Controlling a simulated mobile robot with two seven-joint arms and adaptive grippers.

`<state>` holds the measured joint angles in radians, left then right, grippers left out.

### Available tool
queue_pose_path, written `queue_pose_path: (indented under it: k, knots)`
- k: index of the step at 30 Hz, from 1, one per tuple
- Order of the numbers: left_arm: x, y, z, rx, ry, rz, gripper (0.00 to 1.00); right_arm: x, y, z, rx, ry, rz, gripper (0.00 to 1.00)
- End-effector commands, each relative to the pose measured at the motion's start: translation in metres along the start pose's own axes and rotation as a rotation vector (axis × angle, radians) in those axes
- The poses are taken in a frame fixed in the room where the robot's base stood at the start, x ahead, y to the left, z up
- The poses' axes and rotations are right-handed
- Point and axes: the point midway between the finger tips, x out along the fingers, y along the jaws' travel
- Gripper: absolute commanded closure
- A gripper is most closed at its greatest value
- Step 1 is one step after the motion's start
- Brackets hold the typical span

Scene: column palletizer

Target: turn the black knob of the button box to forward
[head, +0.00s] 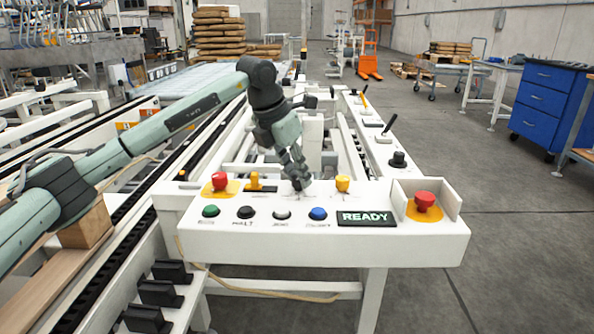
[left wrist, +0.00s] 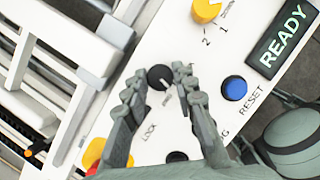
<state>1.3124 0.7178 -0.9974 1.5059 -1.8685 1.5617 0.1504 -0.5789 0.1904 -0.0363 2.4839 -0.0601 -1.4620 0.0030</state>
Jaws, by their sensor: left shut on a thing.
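The white button box (head: 330,246) stands in front of me with a lit READY display (head: 366,218). My left gripper (head: 299,183) reaches down from above onto the back row of the box, between a red button and a yellow knob. In the left wrist view its fingers (left wrist: 160,84) stand on both sides of the round black knob (left wrist: 160,77) and are shut on it. A pale pointer line shows on the knob, toward the lower right of that view. The fingers and small print make its setting unreadable. In the head view the gripper largely hides the knob. My right gripper is in neither view.
Close around are a red button (head: 220,181), a yellow switch (head: 255,181), a yellow knob (head: 343,183) and a front row with a blue button (head: 318,214). A red emergency button (head: 425,201) sits in a guarded right corner. Conveyor rails run behind.

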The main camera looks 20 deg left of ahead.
Motion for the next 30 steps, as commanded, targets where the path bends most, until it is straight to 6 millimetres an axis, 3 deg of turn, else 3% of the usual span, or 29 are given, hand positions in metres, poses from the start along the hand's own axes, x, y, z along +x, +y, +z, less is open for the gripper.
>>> queue_pose_path:
  k: [5,18,30]
  knots:
    - [-0.002,0.002,0.001,0.140,0.000,-0.060,1.00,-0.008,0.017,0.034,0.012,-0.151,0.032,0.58]
    - [-0.002,0.003,0.002,0.425,-0.002,-0.178,1.00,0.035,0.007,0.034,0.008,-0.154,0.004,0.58]
    - [-0.001,0.003,0.001,0.514,-0.001,-0.213,1.00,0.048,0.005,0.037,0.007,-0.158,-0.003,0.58]
